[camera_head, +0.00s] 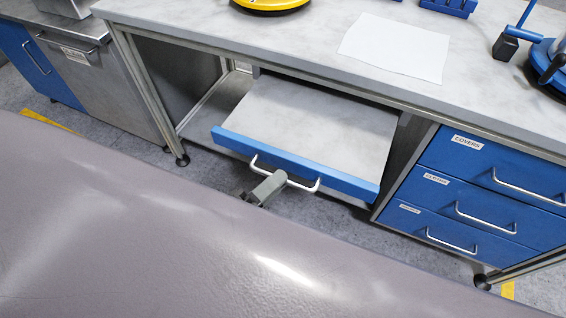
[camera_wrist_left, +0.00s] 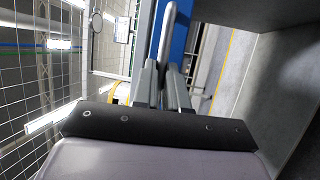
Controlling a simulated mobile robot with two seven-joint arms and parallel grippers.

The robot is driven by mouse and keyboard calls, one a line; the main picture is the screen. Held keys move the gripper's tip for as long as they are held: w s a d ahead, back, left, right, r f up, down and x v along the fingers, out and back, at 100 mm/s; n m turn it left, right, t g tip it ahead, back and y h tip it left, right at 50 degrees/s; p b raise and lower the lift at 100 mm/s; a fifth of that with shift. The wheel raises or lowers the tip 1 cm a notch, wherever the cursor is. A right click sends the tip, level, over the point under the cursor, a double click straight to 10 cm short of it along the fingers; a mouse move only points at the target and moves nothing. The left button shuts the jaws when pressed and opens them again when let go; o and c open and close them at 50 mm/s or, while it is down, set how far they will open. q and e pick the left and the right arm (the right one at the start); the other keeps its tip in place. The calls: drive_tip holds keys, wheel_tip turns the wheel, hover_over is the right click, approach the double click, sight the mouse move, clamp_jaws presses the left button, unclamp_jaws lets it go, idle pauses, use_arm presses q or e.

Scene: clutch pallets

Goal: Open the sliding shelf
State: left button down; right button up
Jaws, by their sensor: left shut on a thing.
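The sliding shelf (camera_head: 318,125) is a grey board with a blue front edge (camera_head: 330,172) and a silver bar handle (camera_head: 302,184). In the head view it sticks out partway from under the workbench. My left gripper (camera_head: 270,184) is shut on the handle, left of its middle. In the left wrist view the two fingers (camera_wrist_left: 164,84) sit on either side of the handle (camera_wrist_left: 168,40), with the blue front edge (camera_wrist_left: 181,30) beside it. My right gripper is not in view.
The workbench top (camera_head: 310,45) overhangs the shelf and carries a white sheet (camera_head: 395,47) and a yellow round object (camera_head: 270,3). Blue drawers (camera_head: 465,195) stand right of the shelf. A steel cabinet (camera_head: 110,85) stands at the left. My grey body fills the lower foreground.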

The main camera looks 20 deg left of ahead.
use_arm(q)
drive_tip(key=shift+s+a+p, duration=0.1)
drive_tip(key=shift+s+p, duration=0.3)
drive_tip(key=shift+s, duration=2)
drive_tip(key=c, duration=1.2)
unclamp_jaws()
drive_tip(key=shift+o, duration=0.2)
drive_tip(key=v, duration=0.7)
drive_tip(key=shift+b, duration=0.45)
